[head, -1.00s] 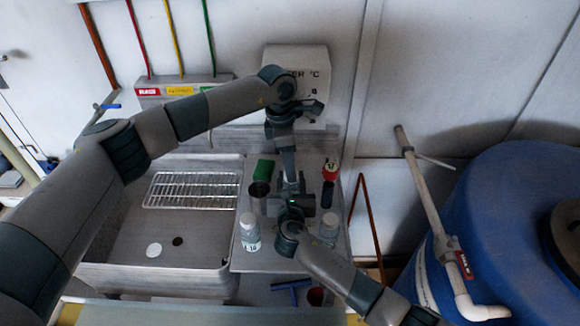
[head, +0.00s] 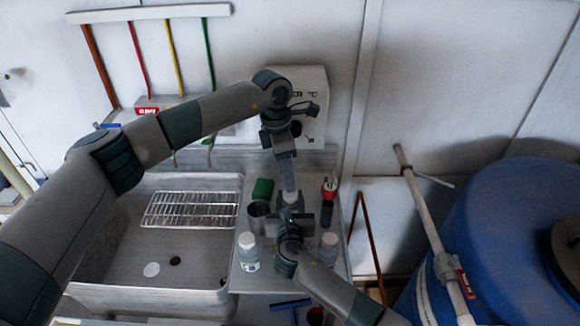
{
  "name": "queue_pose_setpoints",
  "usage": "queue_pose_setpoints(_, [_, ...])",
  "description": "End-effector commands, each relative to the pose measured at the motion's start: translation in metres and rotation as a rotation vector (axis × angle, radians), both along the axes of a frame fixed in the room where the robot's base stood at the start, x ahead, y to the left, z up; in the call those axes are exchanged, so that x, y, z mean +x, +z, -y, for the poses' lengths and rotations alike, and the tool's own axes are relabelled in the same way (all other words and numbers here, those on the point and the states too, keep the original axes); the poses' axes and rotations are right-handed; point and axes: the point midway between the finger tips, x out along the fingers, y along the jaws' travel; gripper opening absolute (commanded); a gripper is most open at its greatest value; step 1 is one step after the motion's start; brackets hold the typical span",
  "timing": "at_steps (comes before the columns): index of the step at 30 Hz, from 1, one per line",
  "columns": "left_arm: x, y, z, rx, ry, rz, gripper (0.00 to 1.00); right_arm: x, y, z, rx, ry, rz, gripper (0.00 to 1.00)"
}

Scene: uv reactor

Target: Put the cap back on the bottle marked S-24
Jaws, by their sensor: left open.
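A clear bottle with a pale top (head: 248,252) stands on the steel counter, left of my grippers; its label is too small to read. A second similar bottle (head: 328,248) stands on the right, partly behind my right arm. My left gripper (head: 289,199) points down over the counter between and behind these bottles. It is open, with a small pale thing at its fingertips that I cannot identify. My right gripper (head: 297,219) is just in front of it, largely hidden by its own wrist; its jaws cannot be made out. No loose cap can be identified for certain.
A blue tank (head: 500,240) fills the right.

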Motion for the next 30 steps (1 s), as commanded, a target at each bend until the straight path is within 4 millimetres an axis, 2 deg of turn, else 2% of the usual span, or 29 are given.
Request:
queue_pose_setpoints(21, [-0.004, 0.042, -0.040, 0.032, 1.060, -0.222, 0.47, 0.000, 0.000, 0.000, 0.000, 0.000, 0.000, 0.00])
queue_pose_setpoints(30, [-0.004, 0.047, -0.041, 0.076, 1.504, -0.270, 0.47, 0.000, 0.000, 0.000, 0.000, 0.000, 0.000, 0.00])
